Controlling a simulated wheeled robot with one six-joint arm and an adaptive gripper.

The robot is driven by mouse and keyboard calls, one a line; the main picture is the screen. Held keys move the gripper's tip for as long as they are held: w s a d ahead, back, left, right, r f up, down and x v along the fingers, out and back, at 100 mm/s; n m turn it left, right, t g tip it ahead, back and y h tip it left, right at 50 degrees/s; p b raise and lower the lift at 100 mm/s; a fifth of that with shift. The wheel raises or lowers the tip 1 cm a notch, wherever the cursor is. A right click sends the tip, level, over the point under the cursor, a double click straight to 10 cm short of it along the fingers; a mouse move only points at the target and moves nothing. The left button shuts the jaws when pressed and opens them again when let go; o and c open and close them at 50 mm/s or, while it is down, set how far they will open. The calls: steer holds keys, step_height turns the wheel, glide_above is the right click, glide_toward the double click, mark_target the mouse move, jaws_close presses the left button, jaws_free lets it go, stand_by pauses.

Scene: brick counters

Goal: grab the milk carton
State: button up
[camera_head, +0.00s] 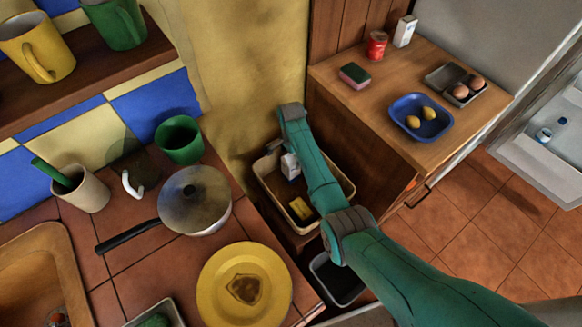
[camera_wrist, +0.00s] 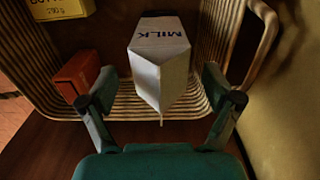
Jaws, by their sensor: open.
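The milk carton (camera_wrist: 165,60) is white with dark "MILK" lettering and lies in the middle of the wrist view, inside a wicker basket (camera_wrist: 215,105). My gripper (camera_wrist: 159,85) is open, with one finger on each side of the carton's near end. Gaps show between the fingers and the carton, so it is not held. In the head view part of a white carton (camera_head: 290,166) shows in the basket (camera_head: 262,180) beside my arm. My arm hides part of the basket and most of the gripper there.
A yellow box (camera_wrist: 58,8) and a red box (camera_wrist: 77,75) sit left of the carton in the basket. A yellow wall (camera_wrist: 285,110) stands close on the right. Another white carton (camera_head: 404,31) stands on the wooden cabinet (camera_head: 345,62).

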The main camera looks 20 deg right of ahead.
jaws_close()
stand_by(0.3)
